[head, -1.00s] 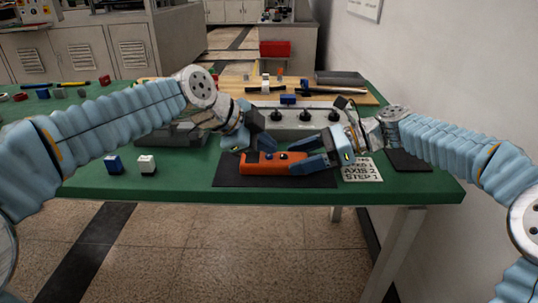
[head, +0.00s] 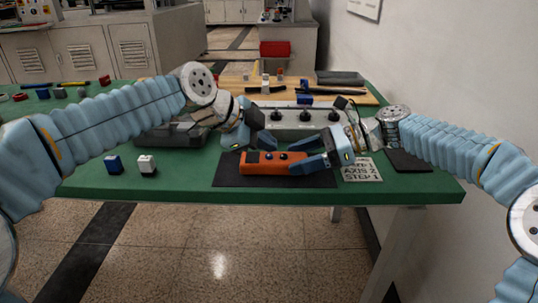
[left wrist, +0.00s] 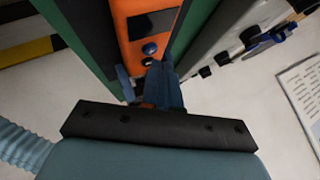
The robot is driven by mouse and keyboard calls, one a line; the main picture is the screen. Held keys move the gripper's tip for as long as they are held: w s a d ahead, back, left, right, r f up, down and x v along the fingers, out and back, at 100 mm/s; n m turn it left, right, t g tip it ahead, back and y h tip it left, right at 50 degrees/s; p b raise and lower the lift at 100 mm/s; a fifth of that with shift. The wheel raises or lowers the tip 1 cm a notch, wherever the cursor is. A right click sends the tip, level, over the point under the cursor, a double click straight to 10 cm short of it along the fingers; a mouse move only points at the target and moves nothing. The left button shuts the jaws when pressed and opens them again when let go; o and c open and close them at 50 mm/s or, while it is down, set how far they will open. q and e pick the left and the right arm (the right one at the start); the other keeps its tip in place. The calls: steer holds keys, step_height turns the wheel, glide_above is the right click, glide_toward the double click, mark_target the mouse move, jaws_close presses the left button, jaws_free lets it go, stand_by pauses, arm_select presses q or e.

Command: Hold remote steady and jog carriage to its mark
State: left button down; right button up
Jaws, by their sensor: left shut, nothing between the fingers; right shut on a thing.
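An orange remote (head: 262,167) with a dark screen and dark buttons lies on a black mat (head: 225,174) at the table's front. My right gripper (head: 297,160) is shut on its right part. My left gripper (head: 267,146) is shut and empty, just above the remote's buttons. In the left wrist view the remote (left wrist: 132,40) shows its screen and blue buttons, near my left fingertips (left wrist: 163,72). A blue block, apparently the carriage (head: 305,99), sits over the pale rail unit (head: 262,118) behind the remote. I cannot make out its mark.
A card reading "AXIS 2 STEP 1" (head: 362,169) lies right of the mat. A blue-and-white block (head: 114,165) and a white-and-black block (head: 147,165) stand at the left. A wooden board (head: 360,95) lies behind the rail unit.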

arm_select(q)
steer(key=shift+r, duration=2.8)
stand_by(1.9)
step_height(320, 180, up, 4)
steer(key=shift+f, duration=0.1)
steer(key=shift+f, duration=0.15)
steer(key=shift+f, duration=4.3)
